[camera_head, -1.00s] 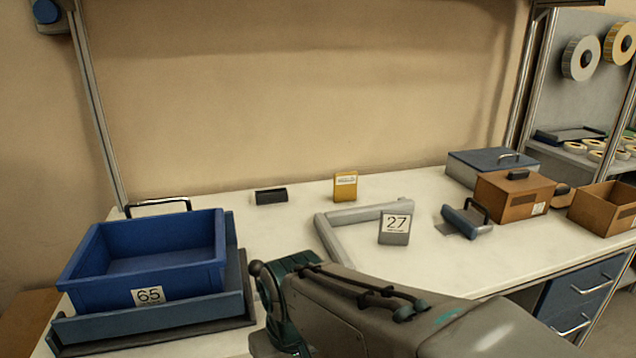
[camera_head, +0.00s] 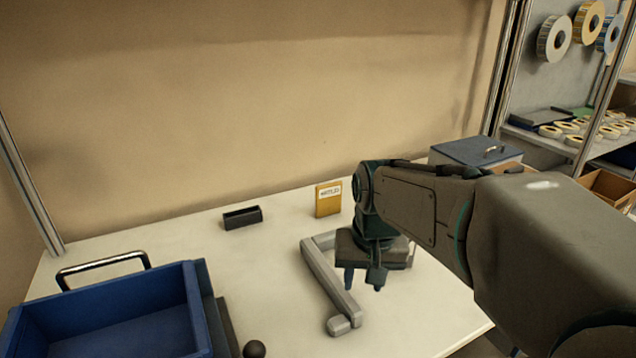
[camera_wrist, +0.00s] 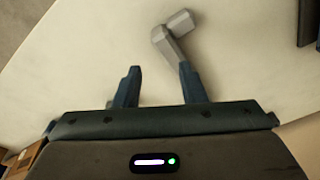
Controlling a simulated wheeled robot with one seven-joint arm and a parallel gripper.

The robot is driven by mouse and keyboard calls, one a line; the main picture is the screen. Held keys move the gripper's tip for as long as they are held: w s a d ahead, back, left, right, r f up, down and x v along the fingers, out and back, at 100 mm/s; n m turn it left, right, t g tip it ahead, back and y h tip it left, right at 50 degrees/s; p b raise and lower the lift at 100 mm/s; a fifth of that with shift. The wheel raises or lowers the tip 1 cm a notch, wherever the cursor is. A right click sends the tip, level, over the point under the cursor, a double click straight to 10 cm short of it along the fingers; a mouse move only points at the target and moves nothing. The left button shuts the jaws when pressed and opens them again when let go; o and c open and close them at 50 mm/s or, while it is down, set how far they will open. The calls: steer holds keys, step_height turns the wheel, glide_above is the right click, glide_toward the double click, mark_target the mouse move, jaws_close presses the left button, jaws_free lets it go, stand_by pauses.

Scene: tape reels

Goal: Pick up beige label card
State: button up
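A small upright ochre-beige card block (camera_head: 328,199) with a white printed label stands on the white table near the back wall. It is the closest match to the beige label card. My gripper (camera_head: 363,282) points down over the table, in front and to the right of this block, apart from it. In the wrist view my gripper (camera_wrist: 160,84) has its two fingers spread with nothing between them. The block cannot be made out in the wrist view.
A grey angled bar (camera_head: 330,285) lies beside my gripper and also shows in the wrist view (camera_wrist: 170,37). A blue bin (camera_head: 110,325) is at front left. A blue-grey lidded case (camera_head: 470,152) stands at the back right.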

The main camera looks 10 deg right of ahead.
steer(key=w+r+m+g+p, duration=0.1)
steer(key=w+r+m+p, duration=0.4)
steer(key=w, duration=0.7)
steer(key=w+r+m+p, duration=0.1)
steer(key=w+r+p, duration=0.2)
steer(key=w+r, duration=0.65)
steer(key=m+p, duration=0.7)
steer(key=p, duration=0.2)
glide_above(331, 184)
step_height(331, 184, down, 7)
steer(key=shift+g, duration=0.4)
step_height(331, 184, down, 7)
steer(key=b, duration=0.2)
steer(key=shift+b, duration=0.4)
steer(key=shift+w+a+f+p, duration=0.15)
steer(key=shift+f+p, duration=0.2)
steer(key=shift+f, duration=1.3)
steer(key=shift+w+a+f+p, duration=0.1)
steer(key=shift+f+p, duration=0.25)
steer(key=shift+f, duration=1.25)
jaws_close()
